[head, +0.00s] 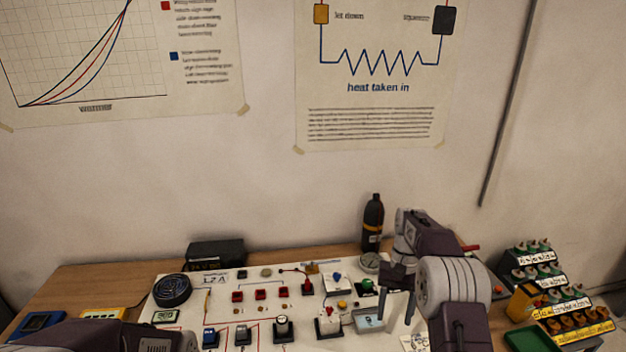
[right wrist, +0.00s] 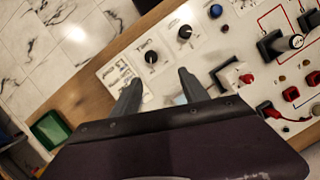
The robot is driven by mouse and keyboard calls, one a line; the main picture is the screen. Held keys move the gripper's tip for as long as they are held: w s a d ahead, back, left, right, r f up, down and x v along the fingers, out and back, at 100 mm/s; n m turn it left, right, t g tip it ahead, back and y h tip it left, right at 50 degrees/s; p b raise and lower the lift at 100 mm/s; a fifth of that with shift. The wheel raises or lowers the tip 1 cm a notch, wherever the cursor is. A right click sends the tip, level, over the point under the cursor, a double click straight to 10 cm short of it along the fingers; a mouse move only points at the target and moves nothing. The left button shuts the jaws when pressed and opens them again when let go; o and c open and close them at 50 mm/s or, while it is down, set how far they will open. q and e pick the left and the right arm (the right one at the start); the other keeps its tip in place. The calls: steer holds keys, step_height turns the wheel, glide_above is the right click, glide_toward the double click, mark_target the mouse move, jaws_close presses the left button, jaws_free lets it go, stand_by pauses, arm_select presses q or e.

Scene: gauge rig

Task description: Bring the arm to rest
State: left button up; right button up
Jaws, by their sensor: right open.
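My right arm reaches in from the lower right of the head view. Its right gripper (head: 398,310) points down over the right part of a white panel (head: 190,270). The fingers are apart with nothing between them. In the right wrist view the open right gripper (right wrist: 158,80) hangs over the panel's edge part, near two black knobs (right wrist: 185,31). Whether the fingertips touch the panel is hard to tell. A grey link of my left arm shows at the bottom left of the head view; its gripper is outside the picture.
The panel carries red sockets (head: 260,294), switches and dials on a wooden table (head: 85,285). A black bottle (head: 373,222) and a black box (head: 215,254) stand behind it. Stepped racks (head: 548,280) and a green tray (head: 528,340) are at the right.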

steer(key=s+a+r+n+t, duration=0.1)
steer(key=s+a+r, duration=0.2)
steer(key=s, duration=0.2)
steer(key=s+a+r+n, duration=0.1)
steer(key=s+a+r, duration=0.25)
steer(key=s, duration=0.25)
steer(key=s+f+n+t+h, duration=0.1)
steer(key=s+f+t, duration=0.2)
steer(key=s+f, duration=0.5)
steer(key=shift+a+f, duration=0.25)
steer(key=shift+s, duration=0.2)
